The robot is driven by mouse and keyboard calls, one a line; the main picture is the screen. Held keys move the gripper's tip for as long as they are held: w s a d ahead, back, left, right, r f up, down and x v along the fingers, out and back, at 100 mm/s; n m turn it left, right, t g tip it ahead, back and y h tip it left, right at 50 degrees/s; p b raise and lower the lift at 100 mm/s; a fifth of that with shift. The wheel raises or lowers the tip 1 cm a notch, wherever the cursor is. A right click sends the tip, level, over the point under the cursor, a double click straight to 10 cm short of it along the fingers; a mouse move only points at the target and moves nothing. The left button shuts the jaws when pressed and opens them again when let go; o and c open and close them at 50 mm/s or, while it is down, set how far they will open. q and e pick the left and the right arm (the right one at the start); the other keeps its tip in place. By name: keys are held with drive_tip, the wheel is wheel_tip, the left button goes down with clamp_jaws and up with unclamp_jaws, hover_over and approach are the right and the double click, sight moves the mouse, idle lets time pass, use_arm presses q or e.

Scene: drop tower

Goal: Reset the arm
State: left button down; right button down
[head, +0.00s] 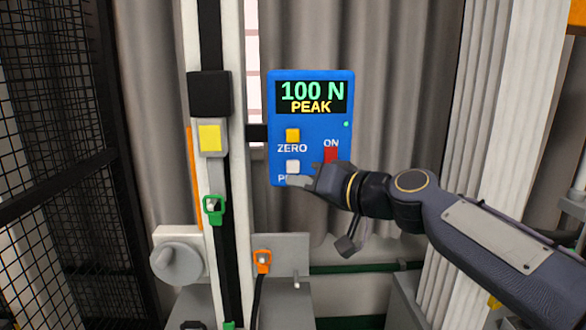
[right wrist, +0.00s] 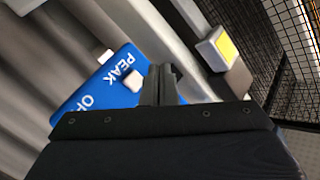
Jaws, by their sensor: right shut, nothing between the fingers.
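My right arm comes in from the right in the head view. Its right gripper (head: 300,181) is shut and empty in front of the lower part of the blue gauge (head: 311,114), with the tips close below the white button (head: 293,166). I cannot tell if they touch it. The gauge display (head: 311,97) reads 100 N PEAK. A yellow ZERO button (head: 293,135) and a red ON switch (head: 330,155) also show; the gripper covers the panel's lower right. In the right wrist view the shut fingers (right wrist: 160,75) are beside the white button (right wrist: 130,78). My left gripper is out of view.
Left of the gauge stands the drop tower, with a black block (head: 209,94), a yellow-faced piece (head: 210,137) and a green clip (head: 214,208). An orange clip (head: 262,261) hangs below. A black mesh fence (head: 50,130) is at the left; a grey curtain (head: 405,85) is behind.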

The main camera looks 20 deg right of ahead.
idle(0.3)
drive_tip(key=s+a+f+g+h+p, duration=0.1)
drive_tip(key=s+f+g, duration=0.8)
drive_tip(key=s+f, duration=1.7)
drive_tip(key=f+h+p, duration=0.1)
drive_tip(key=h, duration=0.1)
drive_tip(key=shift+s+h+p, duration=0.3)
drive_tip(key=shift+s, duration=0.1)
idle(1.1)
